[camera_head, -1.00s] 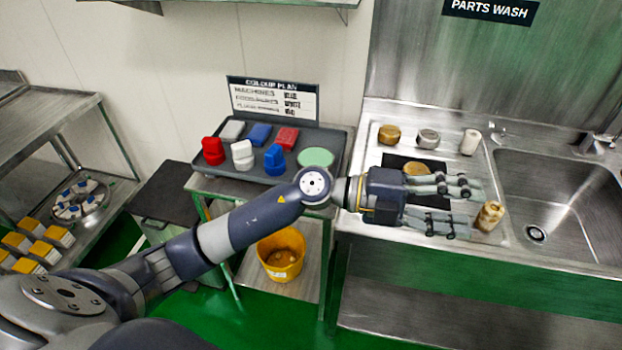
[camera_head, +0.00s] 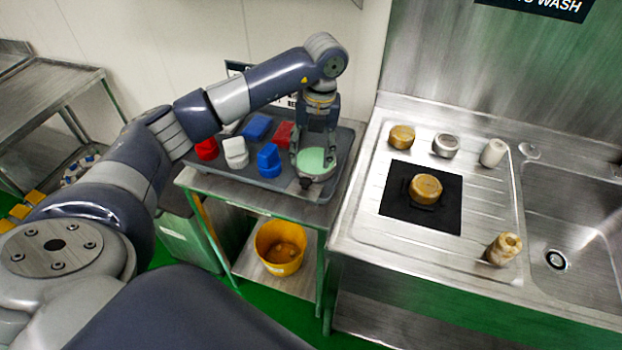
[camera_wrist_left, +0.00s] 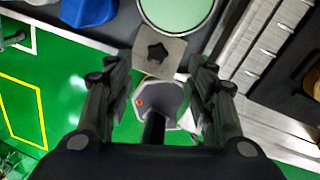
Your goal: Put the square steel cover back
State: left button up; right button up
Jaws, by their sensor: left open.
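A square steel plate with a dark star-shaped hole (camera_wrist_left: 172,64) shows in the left wrist view, beside a pale green disc (camera_wrist_left: 178,12). It looks like the steel cover. In the head view my gripper largely hides that spot. The green disc (camera_head: 314,161) shows there at the right end of the dark grey tray (camera_head: 215,176). My left gripper (camera_head: 314,168) points down over this end of the tray. In the left wrist view its fingers (camera_wrist_left: 158,76) are apart, with the plate just ahead between their tips. Nothing is held. My right gripper is not in view.
Blue, white and red parts stand in the tray left of my gripper, including a blue one (camera_head: 269,161). Right of the tray is the sink's drainboard with a black mat (camera_head: 448,216) and a brass part (camera_head: 425,188). A yellow bucket (camera_head: 281,262) stands below.

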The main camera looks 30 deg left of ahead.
aim_at(306, 179)
pick_arm(q)
jog(key=f, duration=0.1)
jog(key=s+f, duration=0.1)
jog(key=f, duration=0.1)
jog(key=shift+s+a+f+p, duration=0.1)
jog(key=shift+f+p, duration=0.05)
jog(key=shift+p, duration=0.25)
jog(key=shift+f, duration=0.3)
jog(key=shift+w+a+f+p, duration=0.1)
jog(key=shift+w+f+p, duration=0.1)
jog(key=shift+f+p, duration=0.15)
jog(key=f, duration=0.1)
jog(key=f+p, duration=0.2)
jog(key=f, duration=0.1)
jog(key=shift+a, duration=0.3)
jog(key=shift+f, duration=0.2)
jog(key=c, duration=0.7)
grip_shut()
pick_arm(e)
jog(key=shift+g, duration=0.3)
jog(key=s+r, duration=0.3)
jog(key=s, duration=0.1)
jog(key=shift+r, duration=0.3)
